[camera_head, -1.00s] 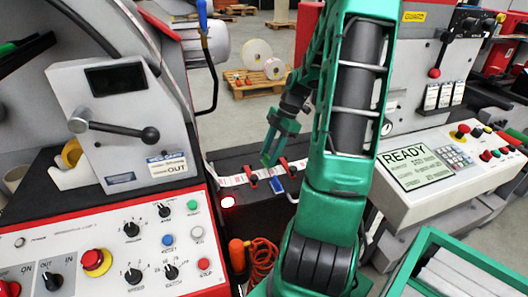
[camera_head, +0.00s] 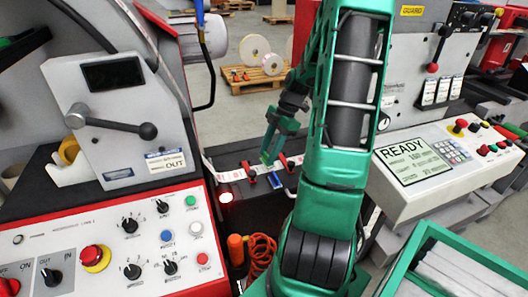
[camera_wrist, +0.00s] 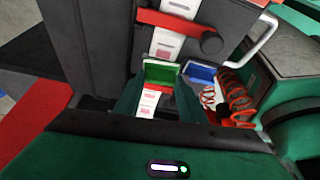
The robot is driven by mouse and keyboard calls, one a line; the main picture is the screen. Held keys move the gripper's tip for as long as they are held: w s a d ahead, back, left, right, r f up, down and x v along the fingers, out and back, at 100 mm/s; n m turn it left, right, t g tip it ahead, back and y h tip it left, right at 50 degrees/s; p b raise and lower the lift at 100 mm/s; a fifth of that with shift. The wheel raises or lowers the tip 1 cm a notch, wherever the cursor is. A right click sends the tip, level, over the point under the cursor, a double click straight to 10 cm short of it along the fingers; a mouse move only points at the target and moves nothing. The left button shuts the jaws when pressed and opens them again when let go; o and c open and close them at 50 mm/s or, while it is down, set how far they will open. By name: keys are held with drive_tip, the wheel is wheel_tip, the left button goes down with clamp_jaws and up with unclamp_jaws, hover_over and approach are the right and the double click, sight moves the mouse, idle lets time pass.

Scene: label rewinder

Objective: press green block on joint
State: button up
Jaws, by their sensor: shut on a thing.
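The green block (camera_wrist: 161,73) is in the middle of the wrist view, at the white and red label strip (camera_wrist: 165,46). My gripper (camera_wrist: 160,92) is shut on the green block, with a finger on each side. In the head view my gripper (camera_head: 267,160) points down at the strip (camera_head: 228,175) on the dark splice table, and the green block cannot be told apart from the fingers. I cannot tell whether the block touches the strip. The joint in the strip is not clearly visible.
A blue block (camera_wrist: 203,74) sits just right of the green block. Red clamps (camera_wrist: 180,24) cross the strip close by. A coiled orange hose (camera_head: 262,252) hangs in front of the table. The control panel (camera_head: 110,245) is at left, the READY console (camera_head: 440,165) at right.

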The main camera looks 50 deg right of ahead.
drive_tip(key=shift+f, duration=1.3)
idle(1.8)
drive_tip(key=shift+r, duration=0.1)
drive_tip(key=shift+r, duration=2.4)
drive_tip(key=shift+r, duration=0.1)
drive_tip(key=shift+r, duration=1.45)
drive_tip(key=shift+a, duration=0.1)
